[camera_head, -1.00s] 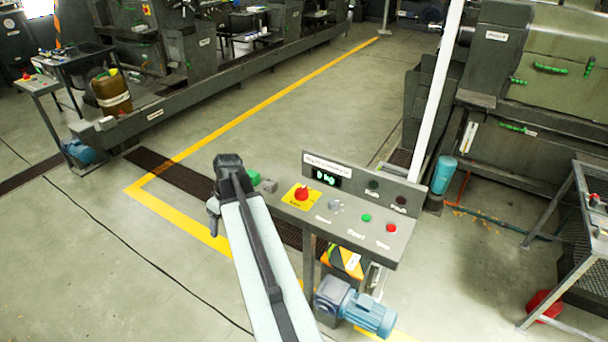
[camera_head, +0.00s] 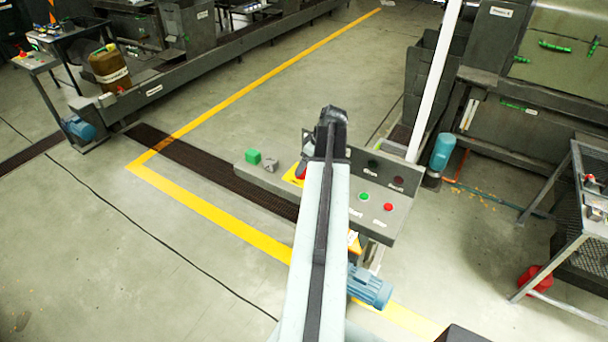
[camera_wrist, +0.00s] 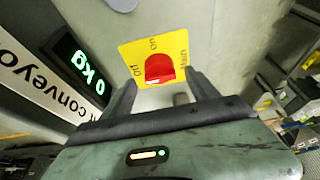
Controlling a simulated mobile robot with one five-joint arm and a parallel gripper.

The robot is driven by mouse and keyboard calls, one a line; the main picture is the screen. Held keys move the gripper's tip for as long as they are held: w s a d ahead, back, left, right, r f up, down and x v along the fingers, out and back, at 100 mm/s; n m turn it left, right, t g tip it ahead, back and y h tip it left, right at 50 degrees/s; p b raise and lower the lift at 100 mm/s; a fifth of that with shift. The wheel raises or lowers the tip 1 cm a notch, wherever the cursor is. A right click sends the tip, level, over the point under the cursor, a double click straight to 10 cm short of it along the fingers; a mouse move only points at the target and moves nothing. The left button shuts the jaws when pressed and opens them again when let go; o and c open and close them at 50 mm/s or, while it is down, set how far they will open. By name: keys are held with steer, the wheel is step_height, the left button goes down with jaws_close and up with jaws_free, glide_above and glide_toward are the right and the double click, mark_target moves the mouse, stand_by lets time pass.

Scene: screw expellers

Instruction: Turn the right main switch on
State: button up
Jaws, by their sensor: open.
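The main switch is a red knob (camera_wrist: 160,69) on a yellow plate (camera_wrist: 128,50) marked Off, On and Main. It sits on the grey control panel (camera_head: 400,215). In the head view my arm hides most of it; only a red bit (camera_head: 301,174) and a yellow edge show. My gripper (camera_wrist: 163,86) is open, its two dark fingers on either side of the knob's near edge in the wrist view. I cannot tell whether they touch it. The knob's exact setting is unclear.
A metal table (camera_head: 560,215) is at the right.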

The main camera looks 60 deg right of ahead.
steer(key=b+x, duration=0.2)
steer(key=x, duration=0.1)
steer(key=shift+f, duration=0.3)
steer(key=shift+r, duration=0.1)
steer(key=c, duration=1.3)
steer(key=shift+c, duration=0.2)
